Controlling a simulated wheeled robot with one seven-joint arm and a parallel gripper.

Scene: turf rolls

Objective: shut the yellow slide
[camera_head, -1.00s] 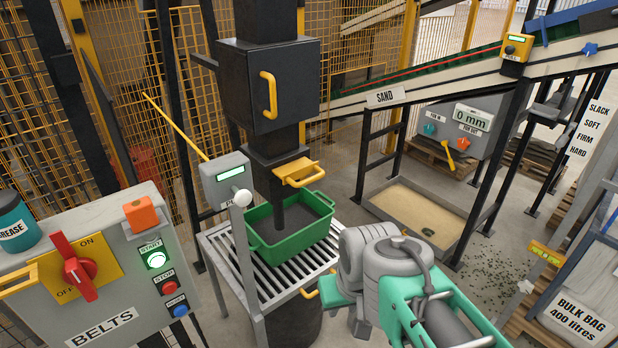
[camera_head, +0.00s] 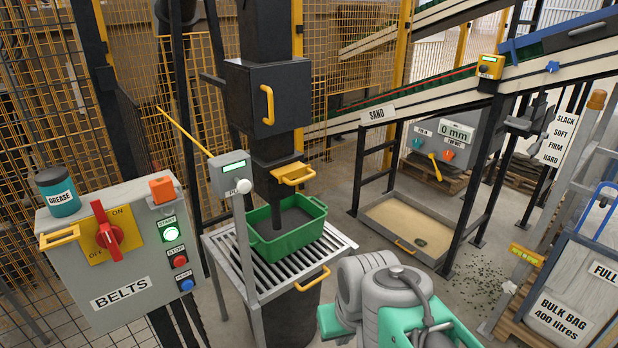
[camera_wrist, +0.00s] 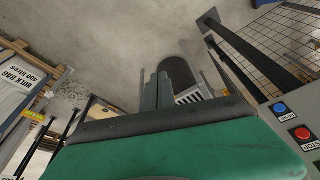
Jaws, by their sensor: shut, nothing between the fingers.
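The yellow slide (camera_head: 293,174) sticks out to the front right of the dark chute, below the black box with a yellow handle. Its loop-shaped grip stands clear of the chute, and nothing touches it. Beneath it, a green tub (camera_head: 290,245) holds dark material, and the chute's narrow spout reaches into it. In the wrist view my gripper (camera_wrist: 157,88) has its fingers together, empty, over concrete floor. In the head view my arm is at the bottom, right of the tub and well short of the slide; the fingertips cannot be made out there.
The tub stands on a slatted stand (camera_head: 270,270) with a grey meter post (camera_head: 230,177) in front. A belts control box (camera_head: 115,260) is at left. A sand tray (camera_head: 403,245) and bulk bag (camera_head: 570,290) are at right. Floor shows between stand and tray.

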